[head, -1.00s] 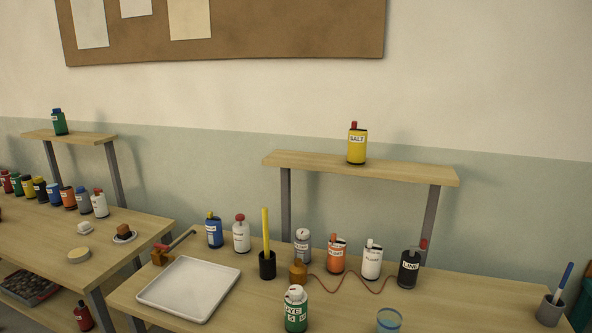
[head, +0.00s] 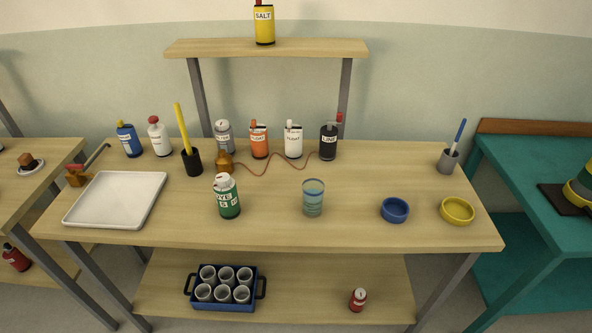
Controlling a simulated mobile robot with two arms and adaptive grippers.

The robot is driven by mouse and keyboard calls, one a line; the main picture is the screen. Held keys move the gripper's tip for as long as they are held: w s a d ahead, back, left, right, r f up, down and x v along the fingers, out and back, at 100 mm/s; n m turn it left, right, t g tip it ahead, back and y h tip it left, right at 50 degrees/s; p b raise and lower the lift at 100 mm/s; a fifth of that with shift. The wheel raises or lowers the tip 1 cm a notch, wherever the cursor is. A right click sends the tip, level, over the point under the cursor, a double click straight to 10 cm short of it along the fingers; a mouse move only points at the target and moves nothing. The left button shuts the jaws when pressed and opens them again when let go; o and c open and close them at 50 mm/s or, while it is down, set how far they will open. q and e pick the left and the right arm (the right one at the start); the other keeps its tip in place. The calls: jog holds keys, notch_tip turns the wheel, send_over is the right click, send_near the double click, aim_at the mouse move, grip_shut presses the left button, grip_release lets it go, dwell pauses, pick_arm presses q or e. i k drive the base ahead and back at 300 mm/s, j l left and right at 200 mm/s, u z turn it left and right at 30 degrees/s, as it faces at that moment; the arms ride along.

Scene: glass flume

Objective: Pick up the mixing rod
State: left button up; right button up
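Two rod-like things stand in holders on the middle table in the head view, and I cannot tell by label which is the mixing rod. A long yellow rod (head: 181,126) stands tilted in a black cup (head: 193,163) at the left of the table. A thinner stick with a blue end and pale lower part (head: 460,132) leans in a grey cup (head: 448,162) at the right. The lower ends of both are hidden in their cups. Neither of my grippers is in view.
A white tray (head: 116,199), green bottle (head: 228,199), glass of bluish liquid (head: 313,198), blue bowl (head: 395,210) and yellow bowl (head: 457,210) stand forward on the table. Several bottles line the back below a raised shelf (head: 270,48). The tabletop between glass and grey cup is clear.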

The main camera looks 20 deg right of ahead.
aim_at(453, 147)
jog(key=k+l+z, duration=0.2)
jog(key=k+l, duration=0.15)
jog(key=l, duration=0.3)
jog(key=k+l+z, duration=0.1)
jog(key=l, duration=0.25)
jog(key=k+l+z, duration=0.1)
jog(key=l, duration=0.25)
jog(key=k+l+z, duration=0.1)
jog(key=k+l, duration=0.15)
jog(key=l, duration=0.15)
jog(key=k+l+z, duration=0.1)
jog(key=l, duration=0.25)
